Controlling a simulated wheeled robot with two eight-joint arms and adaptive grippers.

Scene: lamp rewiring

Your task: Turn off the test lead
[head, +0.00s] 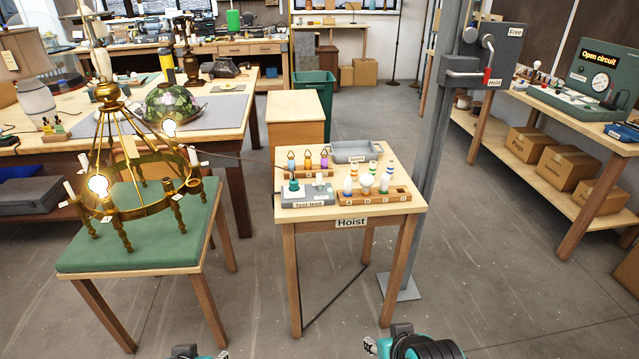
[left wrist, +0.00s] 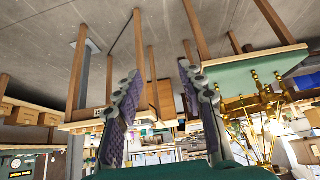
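The test lead box (head: 308,198) is a grey unit with a "Test lead" label on the front left of the small wooden hoist table (head: 352,222). A dark green piece (head: 294,184) stands on its left side; I cannot read its switch position. A thin dark cable runs from it to the brass chandelier (head: 150,205). Two chandelier bulbs glow, one at the front left (head: 97,185) and one at the back right (head: 169,128). My left gripper (left wrist: 160,68) is open and empty, well away from the box. My right gripper's fingers are not in view.
The chandelier rests on a green-topped stand (head: 130,250). A rack of bulbs (head: 374,197), more coloured pieces and a grey tray (head: 350,152) share the hoist table. A grey post (head: 440,130) with a lever box rises behind its right side. Floor in front is clear.

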